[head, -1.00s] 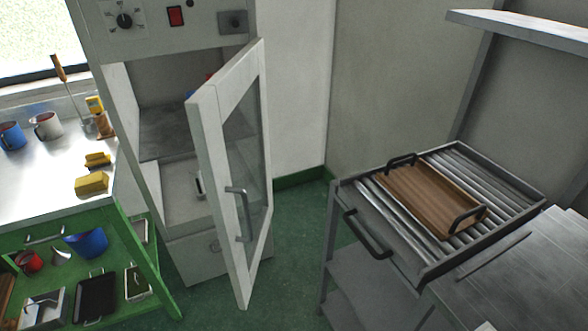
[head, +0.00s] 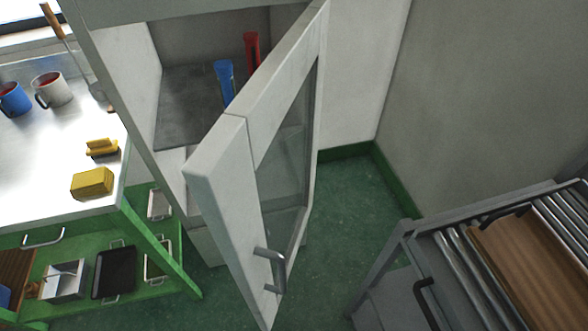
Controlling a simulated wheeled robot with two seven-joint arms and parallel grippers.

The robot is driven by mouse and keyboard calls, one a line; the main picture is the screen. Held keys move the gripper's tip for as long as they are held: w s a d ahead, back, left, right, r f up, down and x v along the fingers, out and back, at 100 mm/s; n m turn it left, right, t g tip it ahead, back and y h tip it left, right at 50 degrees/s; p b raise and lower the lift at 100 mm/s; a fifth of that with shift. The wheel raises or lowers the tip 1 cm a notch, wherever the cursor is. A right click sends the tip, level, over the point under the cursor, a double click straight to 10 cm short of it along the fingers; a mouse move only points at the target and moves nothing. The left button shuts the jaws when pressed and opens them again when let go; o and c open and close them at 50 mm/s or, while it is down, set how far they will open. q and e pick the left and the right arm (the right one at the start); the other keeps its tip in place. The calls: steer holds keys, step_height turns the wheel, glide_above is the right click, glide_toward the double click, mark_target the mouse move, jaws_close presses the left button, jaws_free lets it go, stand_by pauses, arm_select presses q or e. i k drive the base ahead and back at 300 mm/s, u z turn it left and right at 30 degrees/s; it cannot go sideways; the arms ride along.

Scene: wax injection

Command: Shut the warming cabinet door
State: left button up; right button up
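The warming cabinet (head: 125,65) is a tall white unit in the upper middle of the head view. Its white-framed glass door (head: 218,165) stands wide open, hinged on the right and swung out toward me. A metal bar handle (head: 272,262) sits on the door's outer face, low in the view. Inside, a blue-handled item (head: 225,82) and a red-handled item (head: 252,52) show near a grey shelf (head: 185,110). Neither of my grippers shows in the head view.
At left, a steel-topped green bench (head: 45,165) holds mugs (head: 52,90) and yellow blocks (head: 92,183), with trays (head: 115,272) below. At right stands a roller rack (head: 395,265) with a wooden tray (head: 535,265). Green floor (head: 345,215) is clear between door and rack.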

mark_target(219, 175)
steer(key=k, duration=0.5)
steer(key=z, duration=0.9)
steer(key=k, duration=0.3)
steer(key=u, duration=0.8)
